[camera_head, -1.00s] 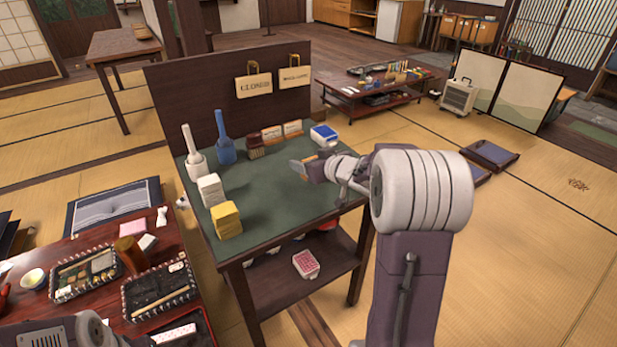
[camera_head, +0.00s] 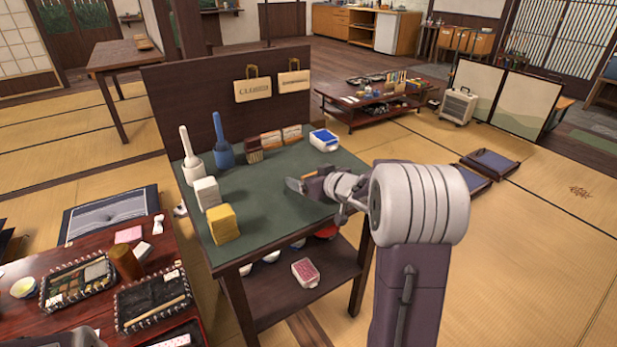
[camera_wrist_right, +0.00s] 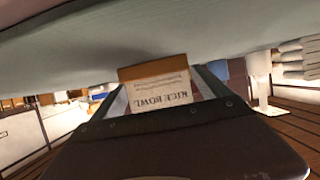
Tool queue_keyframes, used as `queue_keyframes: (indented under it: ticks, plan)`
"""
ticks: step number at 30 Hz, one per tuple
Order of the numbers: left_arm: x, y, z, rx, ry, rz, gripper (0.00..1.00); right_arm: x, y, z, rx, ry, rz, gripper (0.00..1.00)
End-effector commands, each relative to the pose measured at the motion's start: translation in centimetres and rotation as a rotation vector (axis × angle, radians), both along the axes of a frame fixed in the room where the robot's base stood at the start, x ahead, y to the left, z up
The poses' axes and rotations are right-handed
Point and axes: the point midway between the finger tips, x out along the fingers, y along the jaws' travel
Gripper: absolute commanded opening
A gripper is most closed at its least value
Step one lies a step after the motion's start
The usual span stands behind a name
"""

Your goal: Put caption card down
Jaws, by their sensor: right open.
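The caption card (camera_wrist_right: 160,92), a pale card reading "RICE BOWL" with a brown wooden base, shows upside down in the right wrist view. It is between the fingers of my right gripper (camera_wrist_right: 160,100), with its base against the green tabletop. In the head view my right gripper (camera_head: 305,186) is low over the right front part of the green-topped table (camera_head: 270,190); it is open. A brown bit of the card (camera_head: 314,186) shows there, mostly hidden by the gripper. My left gripper is out of view.
Two similar cards (camera_head: 281,137) stand at the back, beside a dark brown block (camera_head: 254,151) and a blue-and-white box (camera_head: 323,139). A blue pestle-like object (camera_head: 223,152), a white one (camera_head: 191,168), a white block (camera_head: 206,192) and a yellow block (camera_head: 222,223) line the left. The table's middle is clear.

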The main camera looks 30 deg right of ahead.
Motion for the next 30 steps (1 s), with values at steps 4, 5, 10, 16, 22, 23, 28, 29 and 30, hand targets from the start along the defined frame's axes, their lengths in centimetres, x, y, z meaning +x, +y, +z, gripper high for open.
queue_keyframes:
  ticks: [4,5,10,16,22,23,28,29,30]
  plan:
    - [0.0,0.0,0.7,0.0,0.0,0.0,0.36,-0.6,-0.1,0.9,0.0,0.0,-0.001,0.86]
    - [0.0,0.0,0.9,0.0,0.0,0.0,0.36,-1.0,-0.2,1.1,0.0,0.0,-0.001,0.86]
    - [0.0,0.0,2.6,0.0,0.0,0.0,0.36,-4.5,-0.5,2.8,0.0,0.0,-0.004,0.86]
    - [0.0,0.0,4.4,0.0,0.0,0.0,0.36,-8.7,-0.8,4.4,0.0,0.0,-0.004,0.86]
    - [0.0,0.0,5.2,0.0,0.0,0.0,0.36,-10.8,-0.9,5.1,0.0,-0.001,-0.001,0.86]
    - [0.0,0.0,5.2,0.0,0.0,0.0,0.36,-11.0,-0.9,5.0,0.0,-0.001,0.0,0.86]
    - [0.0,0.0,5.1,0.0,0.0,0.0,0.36,-11.1,-0.9,4.9,0.0,0.0,0.0,0.86]
    - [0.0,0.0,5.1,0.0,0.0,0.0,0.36,-11.1,-0.9,4.9,0.0,0.0,0.0,0.86]
    - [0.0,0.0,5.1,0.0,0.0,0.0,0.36,-11.1,-0.9,4.9,0.0,0.0,0.001,0.86]
